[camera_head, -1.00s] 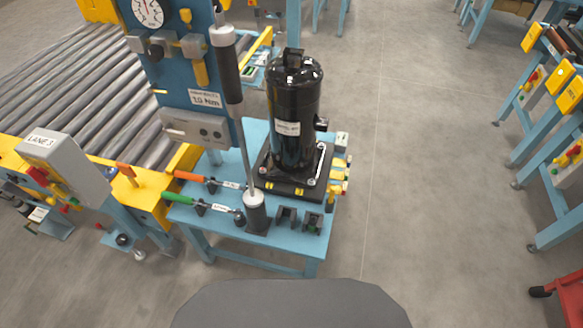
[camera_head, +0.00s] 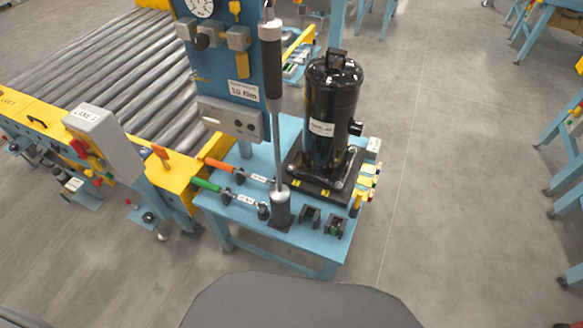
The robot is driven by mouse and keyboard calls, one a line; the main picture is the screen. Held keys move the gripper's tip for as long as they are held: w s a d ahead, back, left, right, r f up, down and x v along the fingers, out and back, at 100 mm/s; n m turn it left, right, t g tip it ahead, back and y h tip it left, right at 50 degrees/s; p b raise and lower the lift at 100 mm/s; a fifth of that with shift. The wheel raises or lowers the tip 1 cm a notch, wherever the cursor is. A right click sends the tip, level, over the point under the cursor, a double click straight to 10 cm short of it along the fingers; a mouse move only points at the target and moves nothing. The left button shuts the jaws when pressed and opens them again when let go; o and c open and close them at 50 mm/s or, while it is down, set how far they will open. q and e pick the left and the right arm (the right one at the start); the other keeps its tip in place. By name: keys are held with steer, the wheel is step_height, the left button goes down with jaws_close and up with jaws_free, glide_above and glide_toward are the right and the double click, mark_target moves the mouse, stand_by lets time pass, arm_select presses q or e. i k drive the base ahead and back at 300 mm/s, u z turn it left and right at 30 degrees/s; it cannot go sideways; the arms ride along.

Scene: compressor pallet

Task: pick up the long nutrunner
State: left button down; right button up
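The long nutrunner (camera_head: 271,75) stands upright at the front of the blue table, with a dark grip and grey ends at the top and a thin grey shaft below. Its lower end sits in a dark cylindrical holder (camera_head: 281,208) with a light top. The black compressor (camera_head: 330,115) stands on a dark base just right of and behind it. Neither of my grippers shows in the head view, so their state is hidden.
The blue table (camera_head: 275,235) also carries an orange-handled tool (camera_head: 219,165), a green-handled tool (camera_head: 206,184) and small black blocks (camera_head: 309,217). A blue gauge panel (camera_head: 243,70) rises behind the nutrunner. A roller conveyor (camera_head: 110,80) lies left.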

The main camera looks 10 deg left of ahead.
mark_target(271, 27)
steer(key=k, duration=0.5)
steer(key=z, duration=1.55)
steer(key=i, duration=2.55)
steer(key=u, duration=2.8)
